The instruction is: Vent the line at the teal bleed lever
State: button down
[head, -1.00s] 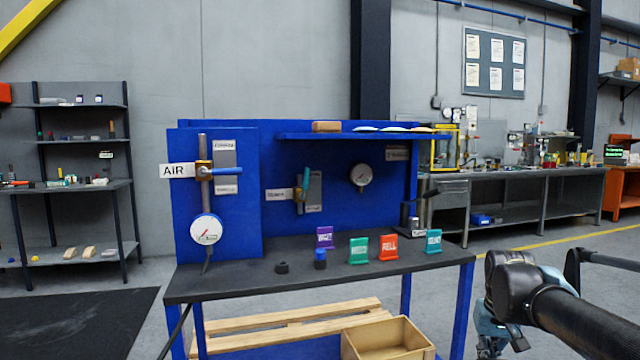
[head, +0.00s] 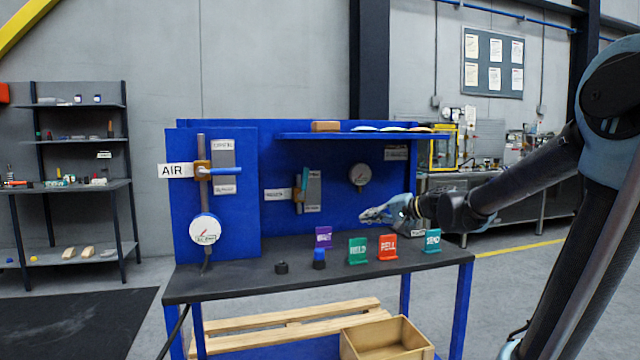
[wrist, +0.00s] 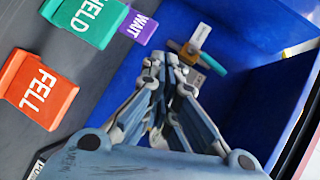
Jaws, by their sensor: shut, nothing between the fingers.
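The teal bleed lever (head: 305,180) stands nearly upright on its brass valve at the middle of the blue back panel, beside a grey label plate. In the wrist view the teal lever (wrist: 214,65) shows beyond my fingertips, with a brass part and a white label by it. My gripper (head: 368,215) is shut and empty, right of the lever and in front of the panel, apart from it. In the wrist view my gripper (wrist: 165,62) has its fingertips together, pointing toward the valve.
A blue-handled AIR valve (head: 226,170) and a white gauge (head: 205,230) are on the left panel. Green HELD (head: 358,251), orange FELL (head: 388,247), purple WAIT (head: 324,237) and teal SEND (head: 432,241) signs stand on the dark bench (head: 270,286). A shelf (head: 290,136) overhangs the panel.

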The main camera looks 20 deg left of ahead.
aim_at(304, 184)
jog(key=w+a+r+m+t+y, duration=0.3)
jog(key=w+a+r+m+y, duration=0.15)
jog(key=w+a+r, duration=0.5)
jog(key=f+x, duration=0.1)
jog(key=x, duration=1.1)
jog(key=shift+a+f+h, duration=0.45)
jog(key=shift+f, duration=0.3)
jog(key=shift+s+a+r, duration=0.25)
jog(key=shift+a+r, duration=0.05)
jog(key=shift+a, duration=0.35)
